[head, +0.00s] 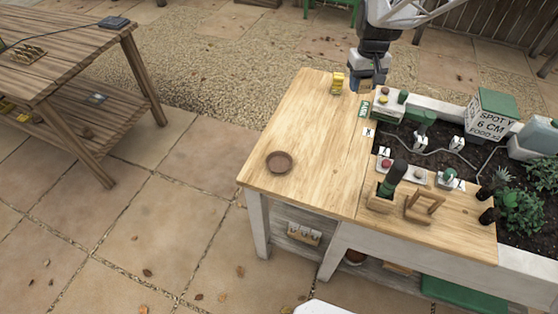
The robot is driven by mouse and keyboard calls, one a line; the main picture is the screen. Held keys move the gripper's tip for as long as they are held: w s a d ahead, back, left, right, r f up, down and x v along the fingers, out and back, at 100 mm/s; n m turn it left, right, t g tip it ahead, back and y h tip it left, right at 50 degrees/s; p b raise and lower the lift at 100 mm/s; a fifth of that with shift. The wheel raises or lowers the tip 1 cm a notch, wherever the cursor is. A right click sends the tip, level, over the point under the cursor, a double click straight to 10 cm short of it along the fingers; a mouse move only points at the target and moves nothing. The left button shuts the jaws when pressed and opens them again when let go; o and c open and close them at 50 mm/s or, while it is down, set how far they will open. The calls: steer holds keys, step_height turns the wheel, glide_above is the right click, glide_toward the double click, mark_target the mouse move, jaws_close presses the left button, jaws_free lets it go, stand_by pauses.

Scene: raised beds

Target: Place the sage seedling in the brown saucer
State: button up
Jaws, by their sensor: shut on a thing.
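The brown saucer (279,162) is a small round dish, lying empty on the left part of the wooden bench top. My gripper (366,86) is at the far edge of the bench, well up and right of the saucer, pointing down. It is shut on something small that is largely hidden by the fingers. I cannot make out the sage seedling clearly in this view, nor tell for sure whether it is the thing held.
A yellow object (338,83) stands just left of my gripper. A green card (364,109) lies below it. A tray (388,104) with small items is close on the right. A dark-handled tool in a wooden holder (381,202) stands front right. The bench around the saucer is clear.

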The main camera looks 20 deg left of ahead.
steer(key=s+a+f+n, duration=0.1)
steer(key=s+a, duration=0.2)
steer(key=s, duration=1.2)
steer(key=s+a+f+n, duration=0.2)
steer(key=s, duration=1.3)
step_height(320, 180, down, 11)
steer(key=shift+s+a, duration=0.15)
glide_above(288, 167)
steer(key=shift+f, duration=0.75)
steer(key=shift+f, duration=1.75)
steer(key=shift+f, duration=0.45)
